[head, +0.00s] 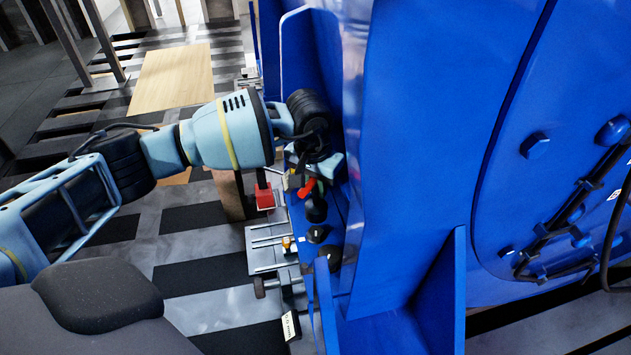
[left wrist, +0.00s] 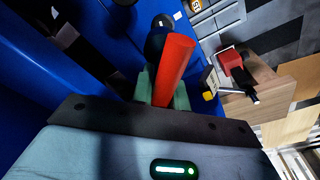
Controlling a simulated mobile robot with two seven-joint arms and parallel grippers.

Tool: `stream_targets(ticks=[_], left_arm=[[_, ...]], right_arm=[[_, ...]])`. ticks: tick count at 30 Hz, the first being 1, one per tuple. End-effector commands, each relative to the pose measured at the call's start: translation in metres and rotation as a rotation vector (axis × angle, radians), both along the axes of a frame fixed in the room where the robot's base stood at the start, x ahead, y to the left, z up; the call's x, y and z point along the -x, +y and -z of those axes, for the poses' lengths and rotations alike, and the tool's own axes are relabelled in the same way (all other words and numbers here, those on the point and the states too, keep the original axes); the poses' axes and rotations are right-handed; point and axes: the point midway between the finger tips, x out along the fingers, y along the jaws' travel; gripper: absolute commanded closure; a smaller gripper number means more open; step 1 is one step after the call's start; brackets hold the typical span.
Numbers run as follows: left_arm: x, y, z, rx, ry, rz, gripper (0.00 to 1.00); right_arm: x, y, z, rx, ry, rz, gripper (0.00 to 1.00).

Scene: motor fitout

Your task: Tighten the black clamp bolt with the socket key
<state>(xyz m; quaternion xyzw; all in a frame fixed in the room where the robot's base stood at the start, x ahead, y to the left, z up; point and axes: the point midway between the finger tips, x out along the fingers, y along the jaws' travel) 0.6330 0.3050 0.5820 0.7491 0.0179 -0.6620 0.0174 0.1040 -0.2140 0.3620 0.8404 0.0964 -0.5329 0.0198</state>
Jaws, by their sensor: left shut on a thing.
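My left gripper (head: 304,179) reaches in from the left to the foot of the blue motor housing. It is shut on a red socket key (head: 309,188), which also shows in the left wrist view (left wrist: 175,66) between the two pale green fingers. A black round part (left wrist: 155,46) sits at or behind the far end of the red key; I cannot tell whether they touch. Black bolt heads stand on the blue foot in the head view, one just below the key (head: 316,209) and another lower (head: 318,233). My right gripper is out of view.
The blue housing (head: 420,130) rises close on the right of the gripper. A metal plate (head: 268,245) with small fittings lies below. The striped floor at left is open.

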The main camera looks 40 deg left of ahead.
Motion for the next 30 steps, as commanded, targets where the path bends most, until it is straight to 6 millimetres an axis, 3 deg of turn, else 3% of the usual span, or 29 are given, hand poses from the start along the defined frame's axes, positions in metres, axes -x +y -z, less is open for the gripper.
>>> stream_targets(ticks=[15,27,30], left_arm=[[0.000,0.001,-0.003,0.000,-0.002,-0.604,1.00],[0.001,0.002,-0.003,0.001,0.000,-1.088,1.00],[0.001,0.002,0.015,-0.002,0.002,-1.076,1.00]], right_arm=[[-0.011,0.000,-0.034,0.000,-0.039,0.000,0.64],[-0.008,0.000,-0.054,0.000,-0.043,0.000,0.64],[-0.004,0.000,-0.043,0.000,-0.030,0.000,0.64]])
